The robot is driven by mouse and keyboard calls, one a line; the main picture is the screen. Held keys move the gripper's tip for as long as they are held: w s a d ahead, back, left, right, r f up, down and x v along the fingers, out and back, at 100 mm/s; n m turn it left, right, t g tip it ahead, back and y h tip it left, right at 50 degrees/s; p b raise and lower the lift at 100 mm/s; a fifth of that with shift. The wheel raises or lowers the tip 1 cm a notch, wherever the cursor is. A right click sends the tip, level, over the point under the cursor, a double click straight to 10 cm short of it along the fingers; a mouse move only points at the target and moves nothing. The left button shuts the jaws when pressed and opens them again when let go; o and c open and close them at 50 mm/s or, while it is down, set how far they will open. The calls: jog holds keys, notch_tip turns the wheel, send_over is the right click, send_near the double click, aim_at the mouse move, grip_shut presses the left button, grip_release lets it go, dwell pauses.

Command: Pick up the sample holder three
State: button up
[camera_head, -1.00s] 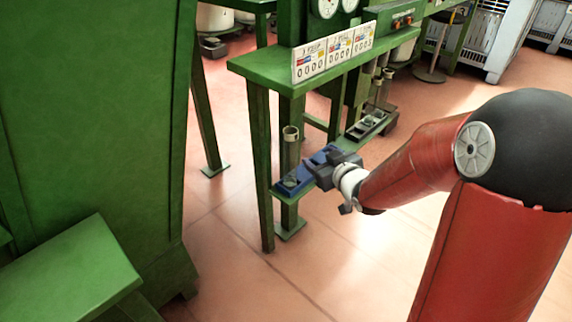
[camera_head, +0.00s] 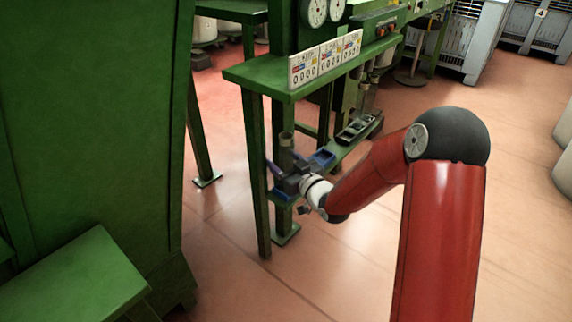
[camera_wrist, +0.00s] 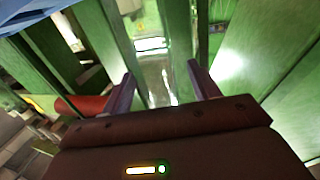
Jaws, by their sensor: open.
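A blue holder (camera_head: 322,158) lies on the low green shelf in the head view, partly hidden behind my gripper. A blue piece (camera_head: 281,195) also shows on the shelf's near end, to the left of my wrist. I cannot read a number on any holder. My gripper (camera_head: 282,164) is at the near end of this shelf, beside an upright metal tube (camera_head: 286,139). In the wrist view my gripper (camera_wrist: 163,88) has its two purple fingers spread apart. A pale, shiny shape (camera_wrist: 158,78) shows beyond the fingers; I cannot tell what it is. I see nothing gripped.
A darker holder (camera_head: 356,129) lies farther along the low shelf (camera_head: 345,152). The upper green shelf (camera_head: 262,75) carries white numbered cards (camera_head: 328,58) above it. A green table leg (camera_head: 257,180) stands just left of my gripper. The floor in front is clear.

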jog(key=shift+w+a, duration=0.25)
jog(key=shift+w, duration=0.15)
